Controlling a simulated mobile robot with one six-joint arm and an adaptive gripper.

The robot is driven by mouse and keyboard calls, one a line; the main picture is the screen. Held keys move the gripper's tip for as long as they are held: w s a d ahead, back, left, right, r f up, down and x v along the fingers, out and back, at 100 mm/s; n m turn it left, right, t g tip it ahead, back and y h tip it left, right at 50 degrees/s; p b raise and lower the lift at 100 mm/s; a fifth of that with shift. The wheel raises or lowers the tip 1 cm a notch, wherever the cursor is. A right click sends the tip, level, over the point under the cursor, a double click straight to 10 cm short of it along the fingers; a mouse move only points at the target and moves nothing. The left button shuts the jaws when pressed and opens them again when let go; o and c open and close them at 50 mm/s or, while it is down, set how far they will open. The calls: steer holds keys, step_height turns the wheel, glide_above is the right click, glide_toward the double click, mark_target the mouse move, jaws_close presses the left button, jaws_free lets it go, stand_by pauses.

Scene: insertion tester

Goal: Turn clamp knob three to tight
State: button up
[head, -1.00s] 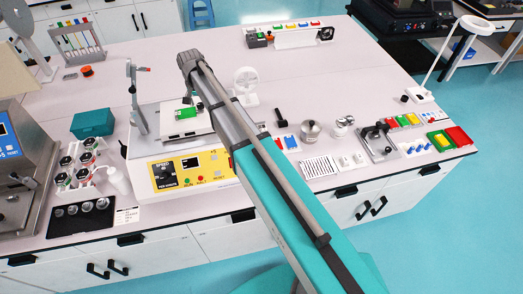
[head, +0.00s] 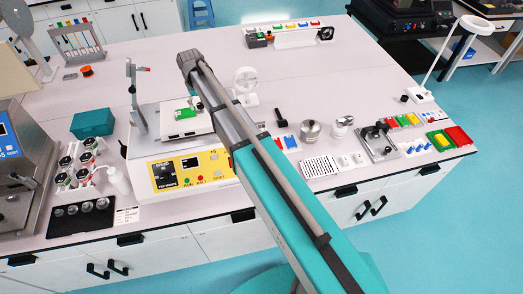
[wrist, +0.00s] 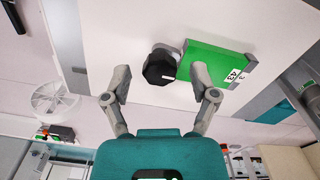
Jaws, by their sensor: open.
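In the wrist view, a black faceted clamp knob (wrist: 160,67) with a small white mark sits on a grey round base. It lies between my gripper's (wrist: 160,76) two spread fingertips, with a visible gap to the left finger. The right fingertip overlaps the edge of a green block (wrist: 220,66) beside the knob; I cannot tell whether they touch. In the head view, the green block (head: 184,114) shows on the white tester platform (head: 172,127). My arm hides most of the gripper there.
The yellow control panel (head: 190,172) is on the tester's front. A grey upright post with a lever (head: 137,100) stands left of the platform. A teal box (head: 93,123) is farther left. A white fan (head: 246,80) stands behind my arm.

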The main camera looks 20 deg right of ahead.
mark_target(200, 104)
steer(key=n, duration=0.5)
steer(key=shift+r+p, duration=0.35)
steer(key=shift+r, duration=0.05)
step_height(200, 104, up, 13)
steer(key=p, duration=1.3)
steer(key=s+d+f+m+b, duration=0.4)
steer(key=s+d+f+b, duration=0.4)
steer(key=s, duration=0.4)
steer(key=s+d+f+m+b, duration=0.4)
steer(key=s+d+f+b, duration=0.5)
steer(key=s, duration=0.4)
steer(key=shift+d+f+b, duration=0.15)
steer(key=shift+f+b, duration=0.5)
steer(key=shift+s+d+f, duration=0.1)
steer(key=shift+s+f, duration=0.1)
steer(key=shift+s, duration=0.15)
